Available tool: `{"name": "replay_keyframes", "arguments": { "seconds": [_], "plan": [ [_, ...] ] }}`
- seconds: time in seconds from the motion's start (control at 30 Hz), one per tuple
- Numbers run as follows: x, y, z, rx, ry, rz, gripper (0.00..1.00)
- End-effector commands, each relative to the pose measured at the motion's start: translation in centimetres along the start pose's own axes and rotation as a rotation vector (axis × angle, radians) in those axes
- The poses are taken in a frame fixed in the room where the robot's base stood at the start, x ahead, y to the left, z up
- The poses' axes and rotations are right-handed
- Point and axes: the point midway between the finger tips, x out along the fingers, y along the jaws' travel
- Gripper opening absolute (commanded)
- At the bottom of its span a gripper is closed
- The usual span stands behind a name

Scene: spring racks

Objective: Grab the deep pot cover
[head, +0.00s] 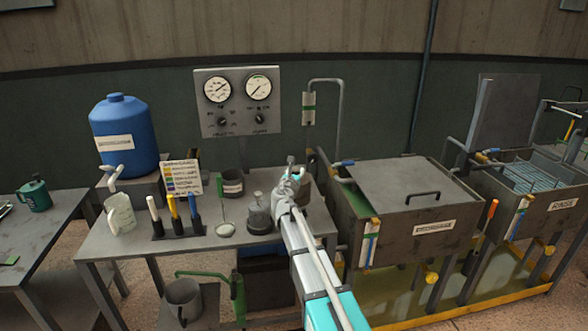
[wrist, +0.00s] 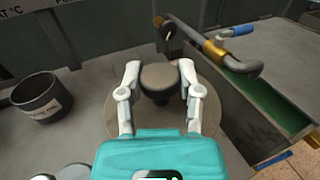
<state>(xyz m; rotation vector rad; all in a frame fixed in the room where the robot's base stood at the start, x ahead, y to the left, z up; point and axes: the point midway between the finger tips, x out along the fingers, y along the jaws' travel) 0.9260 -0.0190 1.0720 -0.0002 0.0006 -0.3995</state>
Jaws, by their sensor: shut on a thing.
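The deep pot cover (wrist: 116,104) shows in the wrist view as a round grey-brown lid with a wide dark knob (wrist: 160,76). My gripper (wrist: 160,70) has its two white fingers on either side of the knob and is shut on it. The front of the lid is hidden by the teal gripper body. In the head view, my gripper (head: 291,172) is at the right end of the workbench, over a grey pot (head: 308,188) that is mostly hidden behind it. I cannot tell whether the lid rests on the pot or is raised.
A labelled grey cup (wrist: 42,98) stands to the left. To the right are a pipe with a brass fitting (wrist: 222,50) and a tank with a grey cover (head: 400,180). A glass flask (head: 259,218) and a ladle (head: 225,229) are close on the bench (head: 190,250).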

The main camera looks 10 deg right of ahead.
Motion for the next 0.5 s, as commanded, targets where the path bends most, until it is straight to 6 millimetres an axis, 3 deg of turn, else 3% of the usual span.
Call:
{"name": "replay_keyframes", "arguments": {
  "seconds": [0.03,0.2,0.5],
  "plan": [
    [-1.8,-0.8,1.0,0.0,0.0,0.0,0.0],
    [-4.6,-1.9,2.3,0.0,0.0,0.0,0.0],
    [-7.4,-3.0,3.5,0.0,0.0,0.0,0.0]
  ]
}}
